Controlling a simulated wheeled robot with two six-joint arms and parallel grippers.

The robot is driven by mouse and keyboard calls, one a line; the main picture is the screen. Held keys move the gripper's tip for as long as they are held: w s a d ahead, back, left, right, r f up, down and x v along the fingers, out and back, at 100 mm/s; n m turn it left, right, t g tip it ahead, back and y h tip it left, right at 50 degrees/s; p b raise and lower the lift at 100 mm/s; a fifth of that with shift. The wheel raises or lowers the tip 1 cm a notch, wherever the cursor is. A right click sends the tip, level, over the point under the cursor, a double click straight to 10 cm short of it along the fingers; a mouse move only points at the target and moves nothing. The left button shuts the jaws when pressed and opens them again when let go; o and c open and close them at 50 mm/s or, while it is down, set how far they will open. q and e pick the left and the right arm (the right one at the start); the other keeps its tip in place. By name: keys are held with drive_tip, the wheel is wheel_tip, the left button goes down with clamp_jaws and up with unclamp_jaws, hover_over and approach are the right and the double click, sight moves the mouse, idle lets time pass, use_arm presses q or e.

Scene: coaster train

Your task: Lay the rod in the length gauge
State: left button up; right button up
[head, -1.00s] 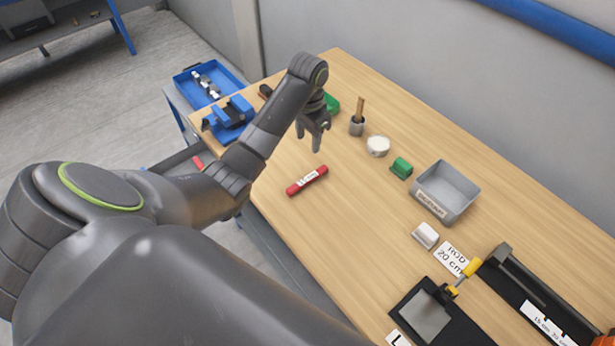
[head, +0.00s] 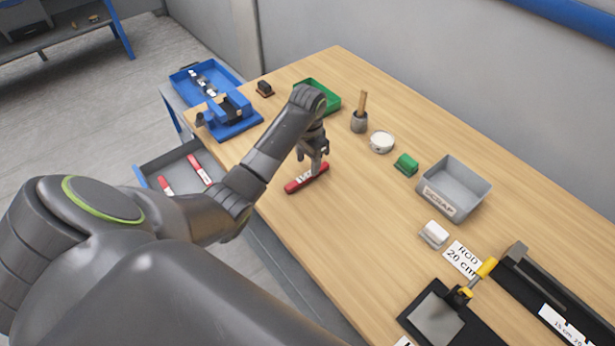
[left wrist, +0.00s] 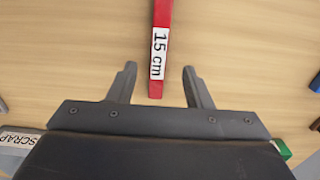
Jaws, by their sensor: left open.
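A red rod (head: 307,179) with a white label lies on the wooden table. In the left wrist view the rod (left wrist: 161,18) reads "15 cm", and its end reaches between my fingertips. My left gripper (head: 313,168) is just over the rod; in the left wrist view the left gripper (left wrist: 157,72) is open, one finger on each side and apart from the rod. The black length gauge (head: 535,283) lies at the right front, partly cut off by the picture edge. Its label shows "15 cm" and "20". My right gripper is not in view.
A grey SCRAP bin (head: 456,205), a white block (head: 434,233), a "ROD 20 cm" card (head: 464,259) and a yellow-handled clamp fixture (head: 436,318) stand to the right. An open drawer (head: 151,171) holds red rods. A green tray (head: 327,104) lies behind my left gripper.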

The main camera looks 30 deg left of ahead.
sight(308, 175)
use_arm(q)
wheel_tip(308, 175, down, 5)
drive_tip(key=shift+s+r+p, duration=0.1)
drive_tip(key=shift+s+p, duration=0.05)
drive_tip(key=shift+p, duration=0.45)
clamp_jaws()
